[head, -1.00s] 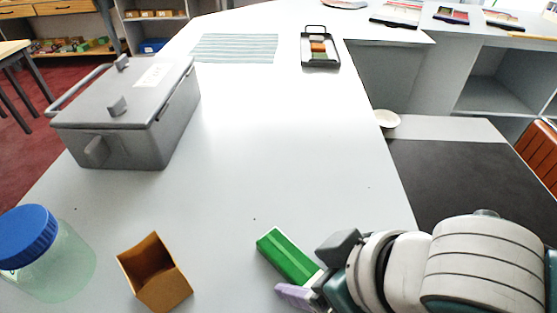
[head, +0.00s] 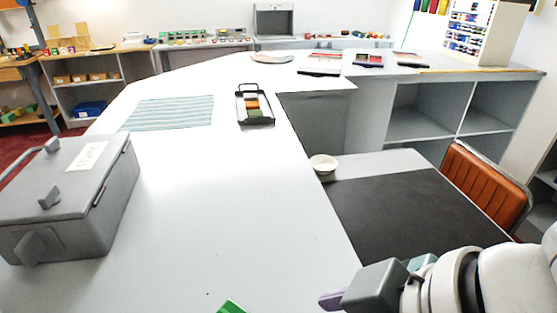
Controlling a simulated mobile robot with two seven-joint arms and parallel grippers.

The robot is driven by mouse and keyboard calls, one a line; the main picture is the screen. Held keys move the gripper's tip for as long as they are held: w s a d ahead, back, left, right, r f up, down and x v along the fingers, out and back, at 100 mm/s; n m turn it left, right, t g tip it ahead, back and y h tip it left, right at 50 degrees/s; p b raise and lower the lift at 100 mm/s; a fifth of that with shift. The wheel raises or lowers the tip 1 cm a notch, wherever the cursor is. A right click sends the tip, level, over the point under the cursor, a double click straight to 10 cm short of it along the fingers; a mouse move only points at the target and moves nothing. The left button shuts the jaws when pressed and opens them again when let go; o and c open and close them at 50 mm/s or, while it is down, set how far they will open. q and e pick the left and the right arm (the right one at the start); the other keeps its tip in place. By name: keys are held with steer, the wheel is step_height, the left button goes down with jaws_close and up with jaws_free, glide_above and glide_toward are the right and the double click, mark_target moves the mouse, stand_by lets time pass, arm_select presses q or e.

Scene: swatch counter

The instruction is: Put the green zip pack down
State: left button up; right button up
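Only a corner of the green zip pack (head: 230,307) shows, at the bottom edge of the head view, low over or on the pale counter (head: 230,220). The rest of it is cut off by the frame. My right gripper (head: 350,296) is at the bottom right, to the right of the pack, with bare counter showing between them. One grey finger and a lilac pad show. The gap between the fingers is hidden from this angle. My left gripper is not in view.
A grey lidded case (head: 70,205) stands on the left. A striped mat (head: 170,113) and a black tray (head: 254,120) with coloured pieces lie farther back. The counter's middle is clear.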

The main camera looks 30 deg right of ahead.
steer(key=s+d+m+g+h, duration=0.2)
steer(key=s+d+m+h, duration=0.15)
steer(key=s+d, duration=0.25)
step_height(320, 180, up, 32)
steer(key=p, duration=3.2)
steer(key=shift+d+r+y, duration=0.15)
steer(key=shift+r+y, duration=0.05)
steer(key=shift+y, duration=0.15)
